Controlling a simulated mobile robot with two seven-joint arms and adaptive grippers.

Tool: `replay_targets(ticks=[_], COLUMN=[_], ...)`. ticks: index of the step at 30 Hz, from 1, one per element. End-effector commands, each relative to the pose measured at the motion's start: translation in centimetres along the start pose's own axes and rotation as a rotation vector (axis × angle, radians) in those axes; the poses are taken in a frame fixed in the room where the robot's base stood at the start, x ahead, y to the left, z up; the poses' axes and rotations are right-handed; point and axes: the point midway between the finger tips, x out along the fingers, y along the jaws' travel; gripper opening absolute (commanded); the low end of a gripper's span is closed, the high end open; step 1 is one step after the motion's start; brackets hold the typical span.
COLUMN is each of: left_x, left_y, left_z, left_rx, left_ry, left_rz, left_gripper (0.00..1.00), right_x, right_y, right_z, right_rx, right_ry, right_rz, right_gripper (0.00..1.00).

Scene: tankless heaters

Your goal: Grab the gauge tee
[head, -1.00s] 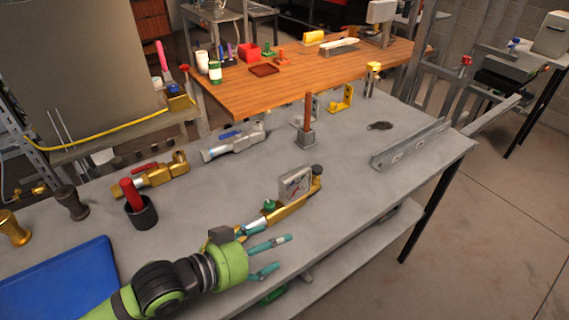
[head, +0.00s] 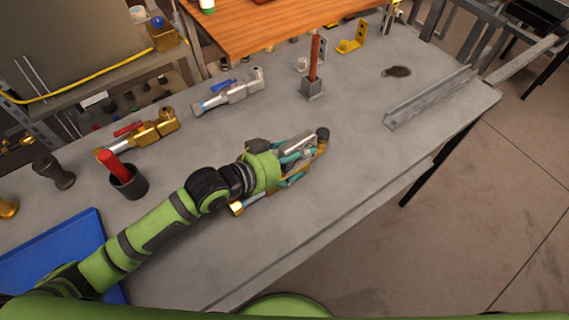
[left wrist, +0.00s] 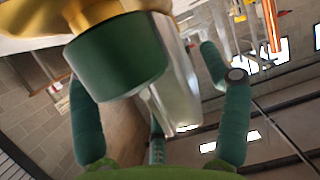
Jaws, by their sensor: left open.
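The gauge tee (head: 321,148) is a brass piece with a dark end cap and a silver square gauge, lying on the grey bench. My left gripper (head: 300,166) is over its middle, with teal fingers on both sides of it. The fingers are open. The arm hides much of the tee; a brass end shows below the wrist. In the left wrist view, the tee's green knob (left wrist: 118,58) and the gauge's silver side (left wrist: 178,95) fill the space between the spread fingers. I cannot tell whether any finger touches. My right gripper is not in view.
A valve with a blue handle (head: 228,94), a valve with a red handle (head: 140,133) and a dark cup (head: 128,184) stand or lie behind. A rod in a grey block (head: 312,88) is farther back. A metal channel (head: 430,97) lies right. The front right bench is clear.

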Motion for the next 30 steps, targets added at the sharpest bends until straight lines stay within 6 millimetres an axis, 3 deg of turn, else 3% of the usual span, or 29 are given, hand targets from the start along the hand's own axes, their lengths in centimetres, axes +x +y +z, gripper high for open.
replay_targets(ticks=[3,8,11,14,15,30], left_x=[0.5,0.5,0.5,0.5,0.5,0.1], left_y=[0.0,0.0,0.0,0.0,0.0,0.0], left_z=[0.0,0.0,0.0,0.1,0.1,-1.3], left_rx=[0.001,0.001,0.001,0.001,0.001,0.004], left_ry=[0.000,0.001,0.000,0.000,0.000,0.011], left_rz=[0.000,0.000,0.000,0.000,0.000,0.000], left_gripper=[0.77,0.77,0.45,0.05,0.00,0.00], right_x=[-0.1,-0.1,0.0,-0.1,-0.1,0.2], right_y=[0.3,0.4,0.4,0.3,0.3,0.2], right_z=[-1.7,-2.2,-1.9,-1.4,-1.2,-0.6], right_rx=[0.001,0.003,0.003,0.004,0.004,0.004], right_ry=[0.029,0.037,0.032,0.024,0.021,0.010], right_rz=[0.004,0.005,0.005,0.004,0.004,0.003], right_gripper=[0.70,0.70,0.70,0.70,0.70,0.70])
